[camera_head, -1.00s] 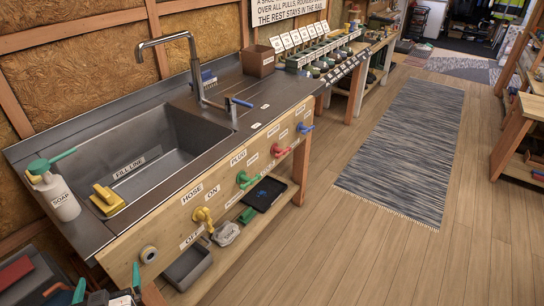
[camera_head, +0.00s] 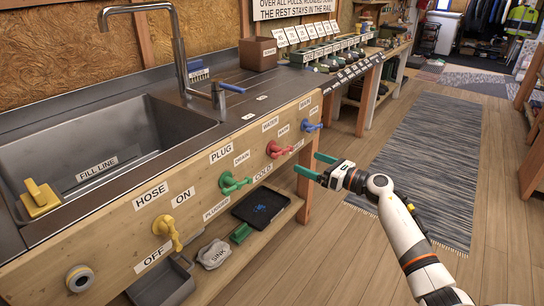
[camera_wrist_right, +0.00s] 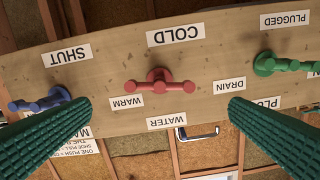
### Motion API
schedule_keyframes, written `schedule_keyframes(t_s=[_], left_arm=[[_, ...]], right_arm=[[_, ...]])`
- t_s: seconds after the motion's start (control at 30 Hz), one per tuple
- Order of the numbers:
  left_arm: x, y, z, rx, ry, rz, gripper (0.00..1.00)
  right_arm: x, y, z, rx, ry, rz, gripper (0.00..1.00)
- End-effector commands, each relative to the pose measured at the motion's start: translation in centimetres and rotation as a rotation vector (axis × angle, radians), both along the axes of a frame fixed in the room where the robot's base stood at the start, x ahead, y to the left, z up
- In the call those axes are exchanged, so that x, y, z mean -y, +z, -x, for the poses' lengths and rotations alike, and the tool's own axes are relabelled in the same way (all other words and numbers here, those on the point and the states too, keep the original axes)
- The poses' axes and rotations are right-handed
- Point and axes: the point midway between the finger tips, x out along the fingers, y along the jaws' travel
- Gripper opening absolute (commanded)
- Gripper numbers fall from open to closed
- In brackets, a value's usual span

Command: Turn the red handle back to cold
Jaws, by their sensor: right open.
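The red handle (camera_head: 278,149) is on the wooden front panel below the counter, between the green drain handle (camera_head: 232,183) and the blue handle (camera_head: 310,126). In the right wrist view, the red handle (camera_wrist_right: 160,82) shows as a level bar with two rounded ends on a hub. A COLD label (camera_wrist_right: 176,34) and a WARM label (camera_wrist_right: 127,102) are beside it. My right gripper (camera_head: 315,165) is open and empty, in front of the panel and apart from the handle. Its green fingers (camera_wrist_right: 162,108) flank the handle in the wrist view. My left gripper is out of view.
The blue handle (camera_wrist_right: 40,101) and green handle (camera_wrist_right: 284,64) are close on either side. A yellow hose handle (camera_head: 167,232) is further left. A shelf with a black tray (camera_head: 262,207) runs below the panel. The floor with the grey rug (camera_head: 425,150) is open at right.

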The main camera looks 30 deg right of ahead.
Motion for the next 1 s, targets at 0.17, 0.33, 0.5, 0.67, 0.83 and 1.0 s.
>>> schedule_keyframes(t_s=[0.17,0.33,0.5,0.67,0.83,1.0], left_arm=[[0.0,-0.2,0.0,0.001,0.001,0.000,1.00],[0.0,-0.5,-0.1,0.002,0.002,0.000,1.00],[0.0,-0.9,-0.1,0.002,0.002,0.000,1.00],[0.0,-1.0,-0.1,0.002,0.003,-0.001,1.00],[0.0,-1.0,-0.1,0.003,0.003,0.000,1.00],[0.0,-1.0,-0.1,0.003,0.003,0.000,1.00]], right_arm=[[-1.3,0.1,-3.1,0.002,-0.001,-0.008,1.00],[-2.6,0.1,-6.3,0.000,-0.002,-0.010,1.00],[-3.6,0.0,-8.7,-0.001,-0.002,-0.012,1.00],[-4.1,-0.1,-9.9,-0.002,-0.002,-0.009,1.00],[-4.2,0.0,-10.2,-0.003,-0.002,-0.009,1.00],[-4.2,-0.1,-10.1,-0.004,-0.002,-0.008,0.98]])
